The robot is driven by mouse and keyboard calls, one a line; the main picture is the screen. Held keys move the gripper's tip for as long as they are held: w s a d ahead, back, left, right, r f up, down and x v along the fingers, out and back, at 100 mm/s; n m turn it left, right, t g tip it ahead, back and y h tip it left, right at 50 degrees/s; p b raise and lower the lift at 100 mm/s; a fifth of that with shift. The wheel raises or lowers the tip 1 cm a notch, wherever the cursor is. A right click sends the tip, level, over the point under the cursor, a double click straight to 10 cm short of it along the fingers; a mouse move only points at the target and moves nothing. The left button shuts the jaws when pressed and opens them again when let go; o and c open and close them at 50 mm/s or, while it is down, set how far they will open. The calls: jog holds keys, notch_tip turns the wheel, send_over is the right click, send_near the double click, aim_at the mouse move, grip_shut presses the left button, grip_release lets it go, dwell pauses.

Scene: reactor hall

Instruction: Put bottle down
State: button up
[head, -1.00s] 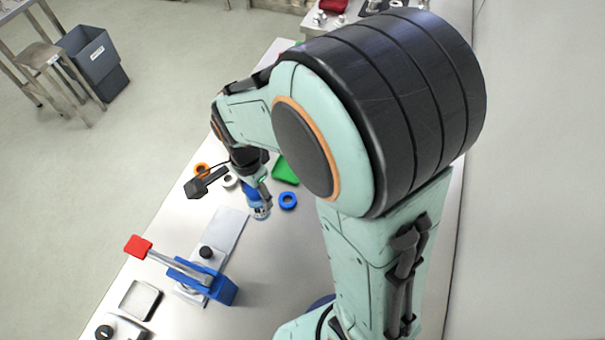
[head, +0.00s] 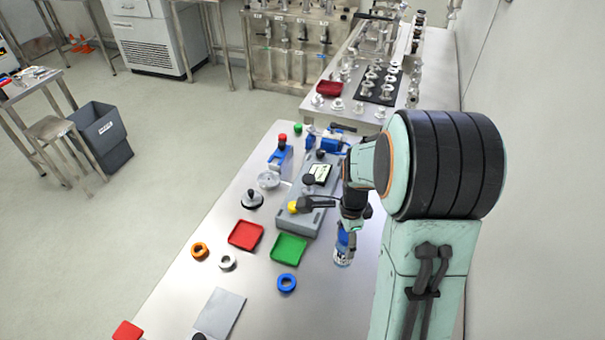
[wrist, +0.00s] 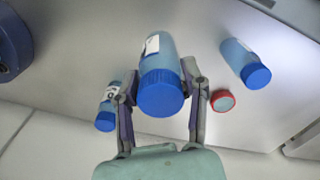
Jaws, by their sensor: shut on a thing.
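My gripper (head: 346,234) is shut on a translucent blue bottle (head: 342,254) over the right side of the steel table. In the wrist view my gripper (wrist: 163,84) has one finger on each side of this bottle (wrist: 160,60), whose blue cap points toward the camera. I cannot tell whether its base touches the table. A second blue-capped bottle (wrist: 108,105) is left of my gripper, partly behind the finger. A third blue-capped bottle (wrist: 244,62) is to the right, apart from the held one.
A red round cap-like thing (wrist: 222,100) lies close to the right finger. A blue ring (head: 287,283), green tray (head: 289,250) and red tray (head: 246,236) lie left of the bottle. A grey device (head: 293,220) stands behind the trays.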

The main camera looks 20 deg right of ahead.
jog(key=shift+w+d+f, duration=0.25)
jog(key=shift+w+f, duration=0.25)
jog(key=shift+f, duration=0.65)
jog(key=shift+w+d+f, duration=0.25)
jog(key=shift+w+f, duration=0.25)
jog(key=shift+f, duration=0.7)
jog(key=shift+w+d+f, duration=0.25)
jog(key=shift+w+f, duration=0.25)
jog(key=shift+f, duration=0.65)
jog(key=shift+f, duration=0.15)
jog(key=o, duration=1.2)
jog(key=shift+c, duration=0.2)
